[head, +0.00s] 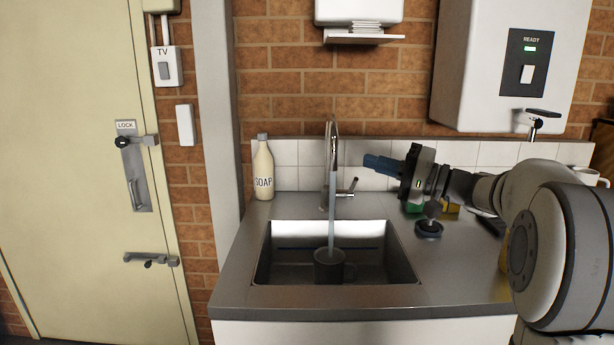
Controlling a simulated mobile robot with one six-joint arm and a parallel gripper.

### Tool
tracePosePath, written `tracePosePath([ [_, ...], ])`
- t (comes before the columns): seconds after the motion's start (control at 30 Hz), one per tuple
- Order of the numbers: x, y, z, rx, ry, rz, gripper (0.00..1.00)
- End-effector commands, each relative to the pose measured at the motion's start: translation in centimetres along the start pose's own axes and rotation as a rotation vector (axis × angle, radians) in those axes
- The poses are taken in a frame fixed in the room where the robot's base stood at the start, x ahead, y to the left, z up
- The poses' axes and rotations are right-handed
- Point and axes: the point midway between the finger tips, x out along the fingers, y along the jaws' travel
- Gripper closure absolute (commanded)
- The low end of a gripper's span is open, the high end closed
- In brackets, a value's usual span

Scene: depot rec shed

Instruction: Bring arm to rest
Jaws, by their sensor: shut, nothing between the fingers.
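My gripper (378,164) is at the end of my arm, which reaches in from the right. Its blue fingers point left, above the counter and to the right of the tap (333,160). The fingers are together with nothing between them. The gripper is clear of the tap and the sink (393,285).
Water runs from the tap into a dark mug (329,265) in the sink. A soap bottle (263,170) stands at the back left. A dark tamper-like object (429,228) stands on the counter below my arm. A white water heater (478,60) hangs above right. A closed door (75,180) is left.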

Motion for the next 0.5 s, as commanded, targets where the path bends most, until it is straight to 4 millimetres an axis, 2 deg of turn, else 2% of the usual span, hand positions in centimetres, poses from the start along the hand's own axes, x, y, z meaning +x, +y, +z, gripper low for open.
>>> tracePosePath([
  [0.27, 1.8, -0.1, 5.1, 0.076, -0.123, 0.197, 1.00],
  [0.37, 2.0, -0.1, 7.5, 0.102, -0.173, 0.292, 1.00],
  [0.5, 1.6, -0.1, 11.6, 0.133, -0.255, 0.465, 1.00],
])
